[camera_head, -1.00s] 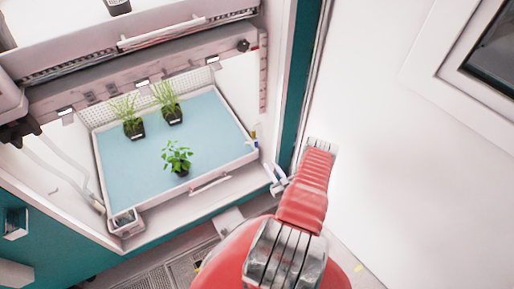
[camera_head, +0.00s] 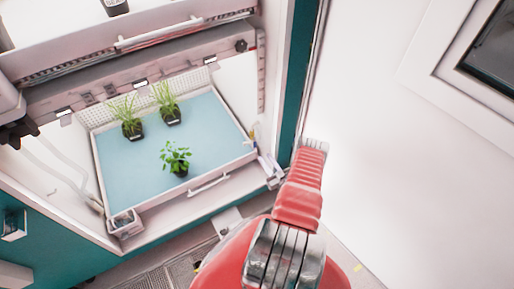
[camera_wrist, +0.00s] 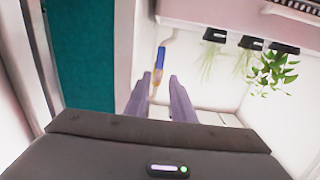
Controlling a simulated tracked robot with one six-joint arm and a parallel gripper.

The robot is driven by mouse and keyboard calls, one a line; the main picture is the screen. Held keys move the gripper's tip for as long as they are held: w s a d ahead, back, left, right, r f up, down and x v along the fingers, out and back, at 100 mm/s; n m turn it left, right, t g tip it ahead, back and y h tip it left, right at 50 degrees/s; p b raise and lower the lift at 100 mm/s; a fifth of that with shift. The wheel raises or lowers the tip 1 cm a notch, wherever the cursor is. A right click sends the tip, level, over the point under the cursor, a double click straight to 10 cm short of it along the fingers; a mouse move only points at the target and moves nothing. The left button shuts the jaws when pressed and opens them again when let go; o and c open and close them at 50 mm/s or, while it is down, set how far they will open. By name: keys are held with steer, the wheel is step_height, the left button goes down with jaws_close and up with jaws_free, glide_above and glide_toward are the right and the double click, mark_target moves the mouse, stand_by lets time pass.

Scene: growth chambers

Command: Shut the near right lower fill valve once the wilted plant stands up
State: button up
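A leafy green plant (camera_head: 176,160) in a dark pot stands near the front of the blue tray (camera_head: 120,178); its stems look upright. It hangs at the upper right in the wrist view (camera_wrist: 273,70), which shows the plants upside down. A small valve-like piece with a blue part and an orange-yellow end (camera_wrist: 159,58) is by the chamber's right side wall. My gripper (camera_wrist: 159,77) is open, its two fingers apart, with this piece between or just beyond the tips; I cannot tell the depth.
Two grassy potted plants (camera_head: 131,127) (camera_head: 167,112) stand at the back of the tray. An upper drawer (camera_head: 120,50) is above. The teal door-frame edge (camera_head: 296,80) and a white wall (camera_head: 400,150) are close right of my arm. A tray handle (camera_head: 208,186) sticks out in front.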

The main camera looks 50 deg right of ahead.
mark_target(255, 144)
steer(key=x, duration=0.9)
steer(key=shift+w+d, duration=0.15)
steer(key=shift+w, duration=0.1)
steer(key=shift+c, duration=0.6)
jaws_close()
